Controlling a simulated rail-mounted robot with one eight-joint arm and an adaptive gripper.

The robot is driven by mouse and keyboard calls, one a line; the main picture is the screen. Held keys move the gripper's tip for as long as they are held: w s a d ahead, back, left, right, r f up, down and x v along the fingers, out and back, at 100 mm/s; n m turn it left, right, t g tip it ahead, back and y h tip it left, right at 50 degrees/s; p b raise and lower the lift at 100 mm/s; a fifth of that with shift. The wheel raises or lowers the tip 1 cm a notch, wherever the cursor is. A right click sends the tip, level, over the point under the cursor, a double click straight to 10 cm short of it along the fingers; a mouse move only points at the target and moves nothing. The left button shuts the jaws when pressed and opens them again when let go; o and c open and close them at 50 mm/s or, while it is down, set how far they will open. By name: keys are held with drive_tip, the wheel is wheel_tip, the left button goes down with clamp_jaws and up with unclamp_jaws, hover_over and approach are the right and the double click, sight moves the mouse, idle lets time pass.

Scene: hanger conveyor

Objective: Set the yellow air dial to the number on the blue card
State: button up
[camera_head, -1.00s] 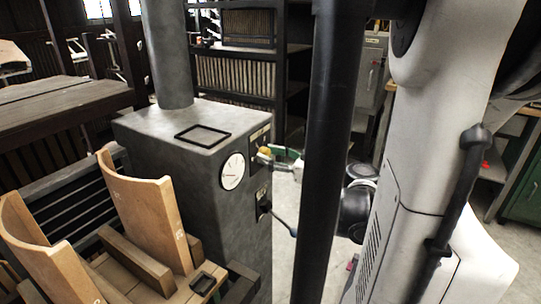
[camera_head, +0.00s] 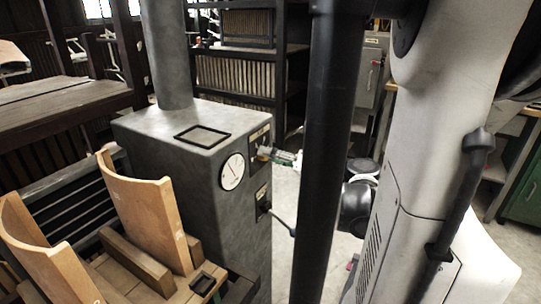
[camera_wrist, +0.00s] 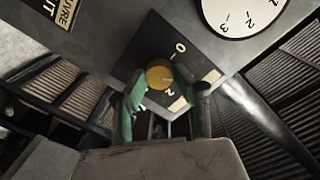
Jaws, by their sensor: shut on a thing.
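The yellow air dial (camera_wrist: 159,74) is a round knob on a dark panel (camera_wrist: 152,40) with white marks, on the side of a grey metal cabinet (camera_head: 185,140). A "0" shows beside the knob in the wrist view; other marks are partly covered. My gripper (camera_wrist: 160,82) has green fingers on both sides of the knob and is shut on it. In the head view my gripper (camera_head: 275,154) is against the cabinet side and largely hides the knob. I cannot make out the blue card in either view.
A white round gauge (camera_head: 232,171) sits on the cabinet beside the dial panel. A lever (camera_head: 276,216) sticks out below. Curved wooden pieces (camera_head: 152,215) stand at the left front. Shelves (camera_head: 235,75) are behind.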

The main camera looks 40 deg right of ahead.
drive_tip(key=shift+m, duration=0.5)
drive_tip(key=o, duration=1.2)
drive_tip(key=shift+c, duration=0.2)
drive_tip(key=shift+s, duration=0.1)
drive_tip(key=v, duration=1.1)
drive_tip(key=shift+s, duration=0.4)
drive_tip(key=shift+d+r, duration=0.1)
